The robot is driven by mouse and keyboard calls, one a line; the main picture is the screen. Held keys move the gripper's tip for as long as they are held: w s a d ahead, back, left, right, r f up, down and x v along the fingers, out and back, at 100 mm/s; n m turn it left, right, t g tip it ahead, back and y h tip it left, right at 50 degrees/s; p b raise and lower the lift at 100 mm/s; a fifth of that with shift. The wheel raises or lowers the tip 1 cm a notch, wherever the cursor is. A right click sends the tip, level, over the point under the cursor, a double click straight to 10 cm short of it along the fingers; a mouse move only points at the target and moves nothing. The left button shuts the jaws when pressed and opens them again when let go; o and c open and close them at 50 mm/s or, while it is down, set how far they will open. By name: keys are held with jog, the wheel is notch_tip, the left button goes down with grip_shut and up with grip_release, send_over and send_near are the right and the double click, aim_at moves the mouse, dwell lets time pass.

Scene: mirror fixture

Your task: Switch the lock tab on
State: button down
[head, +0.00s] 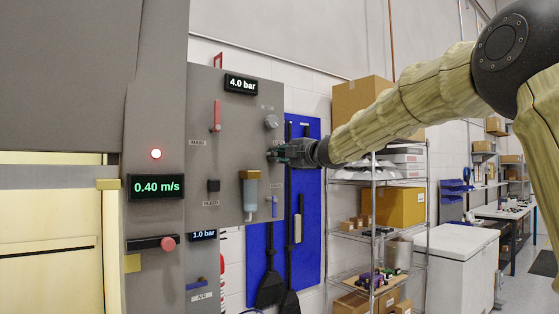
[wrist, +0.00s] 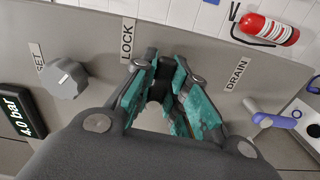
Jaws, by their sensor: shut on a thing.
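The lock tab is a small dark piece (wrist: 160,82) on the grey panel (head: 232,100), beside the LOCK label (wrist: 127,40) in the wrist view. My gripper (wrist: 164,70) has its teal-padded fingers on either side of the tab, shut on it. In the head view my gripper (head: 277,154) reaches from the right to the panel's right edge and covers the tab there. The fingers hide much of the tab, so I cannot tell its exact position.
A grey SET knob (wrist: 65,79) lies to the left in the wrist view, and a blue-handled DRAIN lever (wrist: 272,117) to the right. In the head view, a red-handled lever (head: 216,116), a black switch (head: 213,186) and a filter bowl (head: 250,195) share the panel.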

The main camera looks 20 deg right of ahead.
jog(key=shift+n, duration=0.5)
jog(key=c, duration=1.4)
grip_release()
jog(key=shift+r, duration=0.1)
jog(key=shift+s, duration=0.1)
jog(key=shift+v, duration=4.05)
jog(key=shift+v, duration=1.75)
jog(key=shift+s+d, duration=0.1)
